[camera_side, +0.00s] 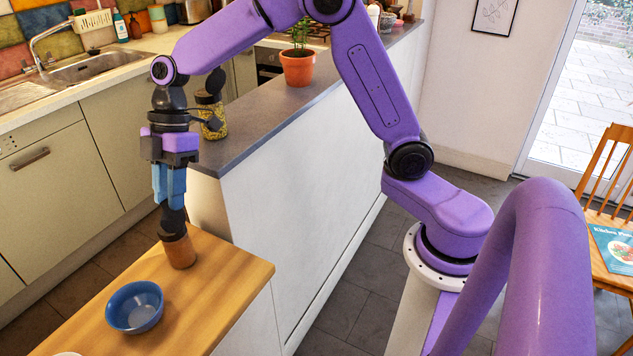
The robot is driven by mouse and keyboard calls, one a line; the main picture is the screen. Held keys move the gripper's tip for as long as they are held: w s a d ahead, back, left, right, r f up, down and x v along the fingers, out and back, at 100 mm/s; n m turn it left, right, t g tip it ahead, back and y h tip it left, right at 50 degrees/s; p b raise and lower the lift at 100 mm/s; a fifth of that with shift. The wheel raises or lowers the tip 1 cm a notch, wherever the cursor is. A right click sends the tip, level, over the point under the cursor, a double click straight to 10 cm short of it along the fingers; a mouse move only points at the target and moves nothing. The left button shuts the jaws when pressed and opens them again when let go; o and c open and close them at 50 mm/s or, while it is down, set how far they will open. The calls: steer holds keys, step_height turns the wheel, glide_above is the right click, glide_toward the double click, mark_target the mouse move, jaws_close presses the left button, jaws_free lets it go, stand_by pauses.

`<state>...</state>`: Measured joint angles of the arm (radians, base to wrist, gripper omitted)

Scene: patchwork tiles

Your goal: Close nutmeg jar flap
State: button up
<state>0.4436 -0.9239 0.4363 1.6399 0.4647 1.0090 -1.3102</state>
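A small brown jar (179,252) stands upright near the back edge of the wooden worktop; I take it to be the nutmeg jar. A dark piece (173,222) rises from its top, directly under my gripper (170,204). I cannot tell whether that piece is the jar's flap or my dark fingertips. My gripper points down, with blue fingers close together above the jar. The gap between the fingers, and anything held there, does not show clearly. The jar's mouth is hidden.
A blue bowl (135,307) stands on the wooden worktop (215,300), left of and nearer than the brown jar. A glass jar with yellow contents (212,127) and a potted plant (298,67) stand on the grey counter behind. The worktop's right side is clear.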

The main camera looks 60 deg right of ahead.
steer(key=s+d+r+t, duration=0.2)
steer(key=s+d+r, duration=0.15)
steer(key=r, duration=0.45)
steer(key=s+d+r+t, duration=0.2)
steer(key=s+d+r, duration=0.15)
steer(key=r, duration=0.45)
steer(key=s+d+f+m+g+h, duration=0.2)
steer(key=s+d+f+m, duration=0.1)
steer(key=s+f, duration=1)
steer(key=shift+s+d+m+g+h, duration=0.2)
steer(key=shift+s+m+g+h, duration=0.1)
steer(key=shift+s, duration=1.3)
steer(key=w+a+r+n+t+h, duration=0.1)
steer(key=w+a+r+n, duration=0.1)
steer(key=w+a+r, duration=0.65)
steer(key=w+a+r+n+h, duration=0.1)
steer(key=w+a+r+n, duration=0.15)
steer(key=w+r, duration=0.6)
steer(key=w+f, duration=0.2)
steer(key=f, duration=0.8)
steer(key=w+f, duration=0.2)
steer(key=f, duration=0.8)
steer(key=shift+w+a+m, duration=0.25)
steer(key=shift+m, duration=0.1)
steer(key=shift+f, duration=0.1)
